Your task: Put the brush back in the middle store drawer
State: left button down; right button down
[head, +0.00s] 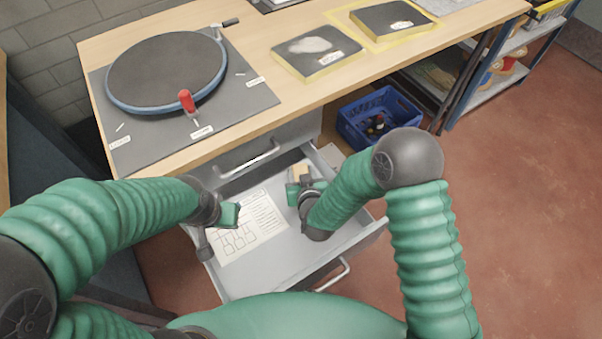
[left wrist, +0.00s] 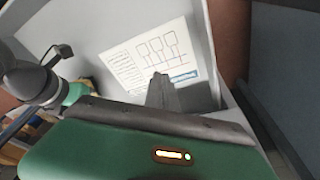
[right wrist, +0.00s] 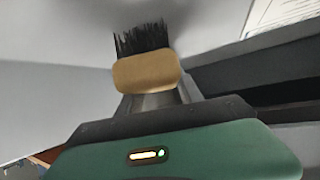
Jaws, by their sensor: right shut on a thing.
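The brush (right wrist: 148,70) has a pale wooden body and black bristles. My right gripper (head: 304,188) is shut on it inside the open drawer, and its wood (head: 301,172) shows just beyond the fingers. I cannot tell whether the brush touches the drawer floor. The grey drawer (head: 285,265) is pulled out below a closed one and holds a printed sheet (head: 252,228). The sheet also shows in the left wrist view (left wrist: 150,58). My left gripper (head: 228,214) is at the drawer's left side, above the sheet's edge; its finger gap is not clear.
The bench top above carries a round dark plate (head: 167,70), a red-handled tool (head: 187,103) and two dark pads. A blue crate (head: 380,112) stands under the bench, beyond the drawer. The closed upper drawer's handle (head: 250,160) juts out. Floor at right is clear.

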jog(key=c, duration=0.8)
grip_release()
jog(key=shift+o, duration=0.2)
jog(key=shift+s+r, duration=0.15)
jog(key=shift+r, duration=0.05)
jog(key=p+v, duration=0.2)
jog(key=v, duration=0.4)
jog(key=shift+s+r, duration=0.1)
jog(key=shift+s, duration=0.05)
jog(key=shift+s+d+r+p, duration=0.1)
jog(key=shift+s+p, duration=0.2)
jog(key=shift+s, duration=0.1)
jog(key=shift+r, duration=0.1)
